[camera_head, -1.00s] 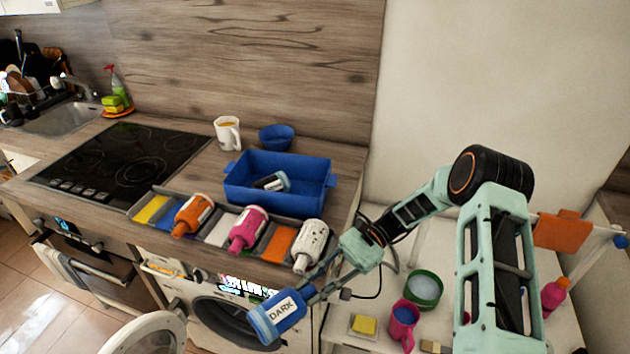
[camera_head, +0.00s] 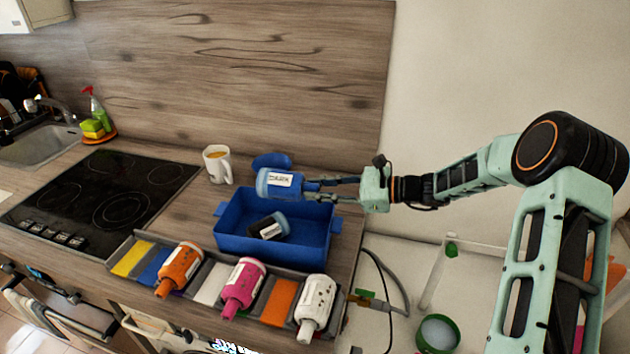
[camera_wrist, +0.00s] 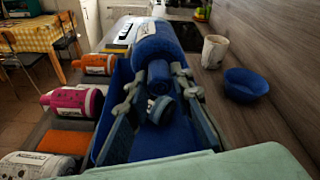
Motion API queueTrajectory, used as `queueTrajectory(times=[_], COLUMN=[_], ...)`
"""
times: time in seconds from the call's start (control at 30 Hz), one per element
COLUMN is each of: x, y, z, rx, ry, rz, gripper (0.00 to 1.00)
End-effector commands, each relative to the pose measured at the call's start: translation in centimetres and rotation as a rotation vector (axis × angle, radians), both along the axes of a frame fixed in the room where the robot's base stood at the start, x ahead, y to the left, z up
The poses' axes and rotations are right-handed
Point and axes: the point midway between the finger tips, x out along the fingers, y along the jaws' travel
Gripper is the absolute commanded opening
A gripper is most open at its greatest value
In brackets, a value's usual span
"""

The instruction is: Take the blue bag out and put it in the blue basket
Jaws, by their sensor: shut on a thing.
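My gripper (camera_head: 318,188) is shut on a blue bottle (camera_head: 274,183) with a white label reading "DARK"; no separate blue bag shows. The bottle lies about level, above the back part of the blue basket (camera_head: 232,238) on the counter. In the wrist view the blue bottle (camera_wrist: 155,48) is between my fingers (camera_wrist: 158,100), with blue basket walls below. A dark bottle (camera_head: 270,227) with a white label lies inside the basket. The washer (camera_head: 170,338) shows only at the bottom edge.
A grey tray (camera_head: 120,250) with orange, pink and white bottles stands in front of the basket. A white mug (camera_head: 218,163) and a blue bowl (camera_head: 270,160) are behind it; the bowl also shows in the wrist view (camera_wrist: 246,84). The black hob (camera_head: 110,195) is left.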

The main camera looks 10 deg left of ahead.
Motion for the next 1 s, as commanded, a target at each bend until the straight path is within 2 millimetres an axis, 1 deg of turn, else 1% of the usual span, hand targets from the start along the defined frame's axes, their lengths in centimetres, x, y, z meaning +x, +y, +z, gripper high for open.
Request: queueTrajectory(times=[0.13,0.27,0.8,1.0], x=[0.0,0.0,0.0,0.0], y=[0.0,0.0,0.1,0.1], z=[-0.3,-1.1,-7.1,-8.0], rx=[0.002,0.002,0.003,0.003], ry=[-0.002,0.0,-0.001,-0.004], rz=[-0.001,0.0,0.0,0.0], gripper=[0.0,0.0,0.0,0.0])
